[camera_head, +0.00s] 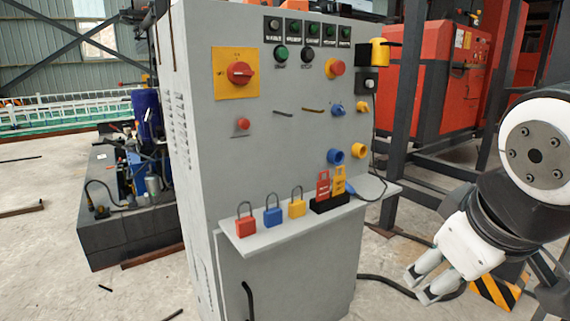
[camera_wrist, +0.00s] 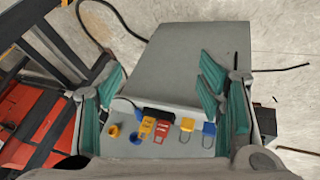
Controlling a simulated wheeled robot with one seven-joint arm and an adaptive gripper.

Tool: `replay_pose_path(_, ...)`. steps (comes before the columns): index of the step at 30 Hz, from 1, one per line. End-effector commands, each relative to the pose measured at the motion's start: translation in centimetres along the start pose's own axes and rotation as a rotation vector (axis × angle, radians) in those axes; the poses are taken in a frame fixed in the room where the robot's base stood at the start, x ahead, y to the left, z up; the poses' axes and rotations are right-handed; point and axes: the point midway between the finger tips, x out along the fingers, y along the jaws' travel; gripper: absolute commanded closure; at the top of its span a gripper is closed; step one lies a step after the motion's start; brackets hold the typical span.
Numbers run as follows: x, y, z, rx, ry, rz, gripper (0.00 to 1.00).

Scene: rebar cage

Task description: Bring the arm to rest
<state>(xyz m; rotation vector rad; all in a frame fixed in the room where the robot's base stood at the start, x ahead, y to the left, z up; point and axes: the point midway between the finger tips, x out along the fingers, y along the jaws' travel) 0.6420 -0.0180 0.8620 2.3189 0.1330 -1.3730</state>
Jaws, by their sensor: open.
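My gripper (camera_head: 420,285) is at the lower right of the head view, beside the grey control cabinet (camera_head: 280,160) and apart from it. Its white fingers point down and to the left. In the wrist view my gripper (camera_wrist: 165,105) shows green finger pads spread wide at left and right, with nothing between them in its grasp. The cabinet's shelf and front lie beyond the fingers in that view. My arm comes in from the right edge of the head view.
A shelf (camera_head: 262,238) on the cabinet bears red (camera_head: 246,228), blue (camera_head: 273,217) and yellow (camera_head: 297,208) padlocks and a black holder (camera_head: 330,204) with red and yellow tags. Red machinery (camera_head: 440,85) stands behind black posts at right. A black cable lies on the floor.

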Motion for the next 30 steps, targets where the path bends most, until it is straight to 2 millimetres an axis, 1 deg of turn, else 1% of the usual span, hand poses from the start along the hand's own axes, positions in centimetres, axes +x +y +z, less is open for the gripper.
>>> replay_pose_path(1,-0.2,-0.9,2.5,0.069,-0.065,-0.031,0.39)
replay_pose_path(3,-0.6,-2.4,5.7,0.157,-0.156,-0.076,0.39)
replay_pose_path(6,-1.4,-4.5,9.4,0.261,-0.27,-0.132,0.39)
replay_pose_path(9,-2.3,-6.5,12.5,0.348,-0.374,-0.18,0.39)
replay_pose_path(13,-3.8,-9.2,16.1,0.449,-0.507,-0.241,0.39)
replay_pose_path(15,-4.8,-8.4,14.9,0.44,-0.487,-0.235,0.39)
replay_pose_path(23,-7.8,-6.7,12.5,0.436,-0.443,-0.227,0.39)
replay_pose_path(26,-9.4,-5.9,11.3,0.435,-0.423,-0.223,0.39)
replay_pose_path(30,-12.1,-4.6,9.5,0.434,-0.387,-0.217,0.39)
